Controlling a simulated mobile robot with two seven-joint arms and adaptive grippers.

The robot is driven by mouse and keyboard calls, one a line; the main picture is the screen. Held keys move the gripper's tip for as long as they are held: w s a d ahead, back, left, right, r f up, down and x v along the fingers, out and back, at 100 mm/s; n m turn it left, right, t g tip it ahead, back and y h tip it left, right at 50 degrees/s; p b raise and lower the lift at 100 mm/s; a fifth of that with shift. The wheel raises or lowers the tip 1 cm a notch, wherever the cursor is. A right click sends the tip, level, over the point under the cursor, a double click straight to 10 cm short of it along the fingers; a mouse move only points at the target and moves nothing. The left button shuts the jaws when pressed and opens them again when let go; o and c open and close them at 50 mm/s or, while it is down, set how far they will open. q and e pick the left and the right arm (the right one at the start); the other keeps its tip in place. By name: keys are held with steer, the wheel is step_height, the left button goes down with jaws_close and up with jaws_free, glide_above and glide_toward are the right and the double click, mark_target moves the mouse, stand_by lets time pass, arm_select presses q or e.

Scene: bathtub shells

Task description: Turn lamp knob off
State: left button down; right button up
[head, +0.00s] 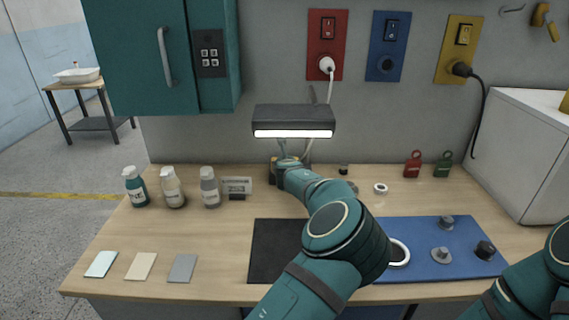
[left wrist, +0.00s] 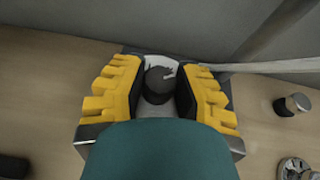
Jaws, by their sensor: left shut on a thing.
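The lamp (head: 293,118) stands against the wall at the back of the bench, and its white light strip (head: 293,133) glows. A dark round knob with a pale pointer mark (left wrist: 158,78) sits on the lamp base (left wrist: 158,60) in the left wrist view. My left gripper (head: 279,170) is at the lamp base, below the lit head. In the left wrist view its yellow fingers (left wrist: 160,90) are shut on the knob, one on each side. My arm hides most of the base in the head view. My right gripper is out of view.
Several bottles (head: 172,187) and a small label sign (head: 237,185) stand left of the lamp. A black mat (head: 270,250) and a blue mat (head: 430,262) with knobs lie in front. A teal cabinet (head: 160,60) hangs at upper left. A white plug (head: 326,65) sits in the red socket panel.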

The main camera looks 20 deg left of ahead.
arm_select(q)
steer(key=shift+n+y, duration=0.4)
steer(key=shift+y, duration=0.1)
steer(key=shift+r+n+g+y+p, duration=0.15)
steer(key=shift+n+g+y+p, duration=0.3)
steer(key=shift+p, duration=0.2)
steer(key=n+g+y+p, duration=0.2)
steer(key=n+y+p, duration=0.1)
steer(key=shift+w+r, duration=0.1)
steer(key=shift+n+g+y+p, duration=0.85)
steer(key=shift+n+g+p, duration=0.1)
steer(key=shift+n+p, duration=0.25)
steer(key=shift+f, duration=0.2)
steer(key=shift+a+n+g, duration=0.1)
steer(key=shift+n+g, duration=0.15)
steer(key=shift+g, duration=0.05)
steer(key=c, duration=0.6)
jaws_free()
steer(key=shift+c, duration=0.2)
